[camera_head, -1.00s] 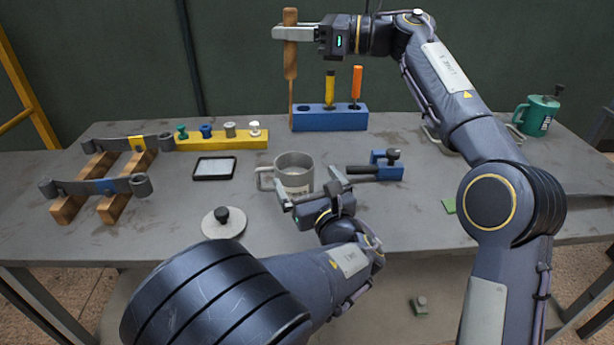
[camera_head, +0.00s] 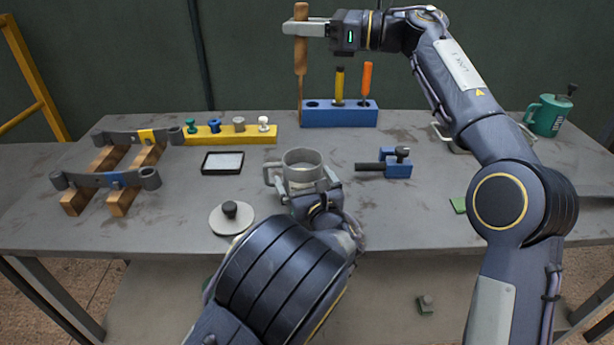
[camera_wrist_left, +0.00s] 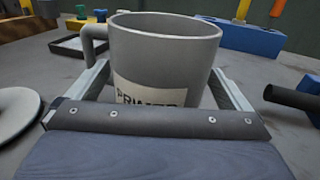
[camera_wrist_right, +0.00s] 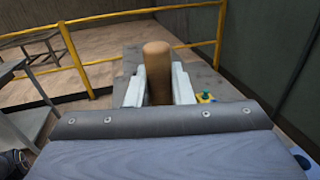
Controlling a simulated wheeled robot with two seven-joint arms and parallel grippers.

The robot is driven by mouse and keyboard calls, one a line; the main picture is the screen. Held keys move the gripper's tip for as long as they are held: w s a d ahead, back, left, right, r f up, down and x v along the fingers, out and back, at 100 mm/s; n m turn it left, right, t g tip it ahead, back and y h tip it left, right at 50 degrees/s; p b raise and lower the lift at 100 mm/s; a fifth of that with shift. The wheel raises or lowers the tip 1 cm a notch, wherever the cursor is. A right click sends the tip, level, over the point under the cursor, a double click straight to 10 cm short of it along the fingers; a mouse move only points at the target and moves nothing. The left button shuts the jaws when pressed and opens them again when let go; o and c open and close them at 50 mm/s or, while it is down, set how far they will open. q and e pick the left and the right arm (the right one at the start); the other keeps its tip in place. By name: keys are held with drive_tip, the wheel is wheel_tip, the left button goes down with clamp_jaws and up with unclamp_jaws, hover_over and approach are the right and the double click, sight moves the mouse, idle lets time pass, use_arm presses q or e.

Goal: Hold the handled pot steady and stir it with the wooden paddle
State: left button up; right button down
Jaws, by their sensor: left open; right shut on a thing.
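The grey handled pot (camera_head: 301,160) stands upright on the table with its handle to the left. In the left wrist view the pot (camera_wrist_left: 160,60) has a white label and sits between the fingers of my left gripper (camera_wrist_left: 160,92), which is open around it. In the head view the left gripper (camera_head: 303,188) is partly hidden by its own arm. The paddle's handle (camera_wrist_right: 157,70) shows between the right fingers.
The blue rack (camera_head: 350,116) holds a yellow and an orange tool. A round grey lid (camera_head: 231,222) lies left of the pot, a blue clamp (camera_head: 397,165) right.

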use_arm(q)
drive_tip(key=c, duration=1.3)
drive_tip(key=shift+o, duration=0.2)
